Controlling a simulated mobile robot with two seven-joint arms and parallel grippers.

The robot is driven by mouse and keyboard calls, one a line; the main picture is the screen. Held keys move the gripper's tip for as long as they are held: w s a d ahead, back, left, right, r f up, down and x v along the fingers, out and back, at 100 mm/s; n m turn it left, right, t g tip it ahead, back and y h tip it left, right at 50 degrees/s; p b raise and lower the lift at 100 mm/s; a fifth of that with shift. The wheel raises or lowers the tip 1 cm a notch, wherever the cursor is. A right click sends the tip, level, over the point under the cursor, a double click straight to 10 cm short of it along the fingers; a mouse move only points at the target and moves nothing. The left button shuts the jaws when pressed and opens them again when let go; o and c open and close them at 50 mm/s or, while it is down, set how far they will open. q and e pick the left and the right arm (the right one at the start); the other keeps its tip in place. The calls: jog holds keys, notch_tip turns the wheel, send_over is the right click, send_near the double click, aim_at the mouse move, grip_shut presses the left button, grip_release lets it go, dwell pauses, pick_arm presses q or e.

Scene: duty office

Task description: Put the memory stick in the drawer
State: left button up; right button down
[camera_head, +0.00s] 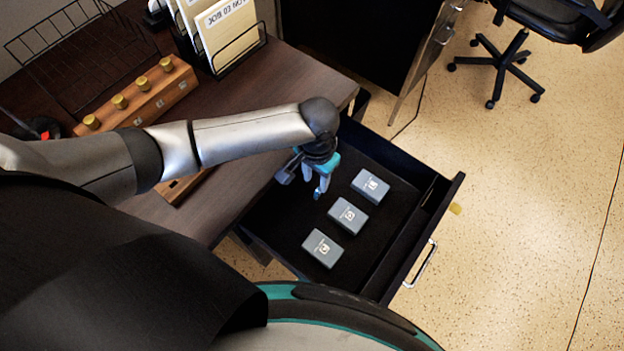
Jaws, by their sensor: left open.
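The drawer (437,211) is pulled open from the dark wooden desk, and its black inside shows. My left gripper (315,186) is over the inside of the drawer, fingers pointing down and open. A small blue piece shows at its fingertips; I cannot tell whether it is the memory stick or part of the gripper. I cannot make out the memory stick with certainty anywhere else. My right gripper is not in view.
Several grey boxes, one of them the middle box (348,216), lie in a row in the drawer. A wooden block with brass knobs (142,83), a wire rack and a file holder (240,50) stand on the desk. An office chair (510,62) stands at upper right.

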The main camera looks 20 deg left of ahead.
pick_arm(q)
jog(key=r, duration=0.1)
jog(key=r+p, duration=0.1)
jog(key=r, duration=0.1)
jog(key=r+p, duration=0.1)
jog(key=r, duration=0.1)
jog(key=shift+w+d+r, duration=0.15)
jog(key=shift+w+d, duration=0.05)
jog(key=shift+d, duration=0.2)
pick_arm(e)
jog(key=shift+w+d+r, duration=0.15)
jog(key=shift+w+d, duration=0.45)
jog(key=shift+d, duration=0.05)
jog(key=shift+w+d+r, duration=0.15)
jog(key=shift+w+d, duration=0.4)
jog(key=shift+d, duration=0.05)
pick_arm(q)
jog(key=shift+p, duration=0.3)
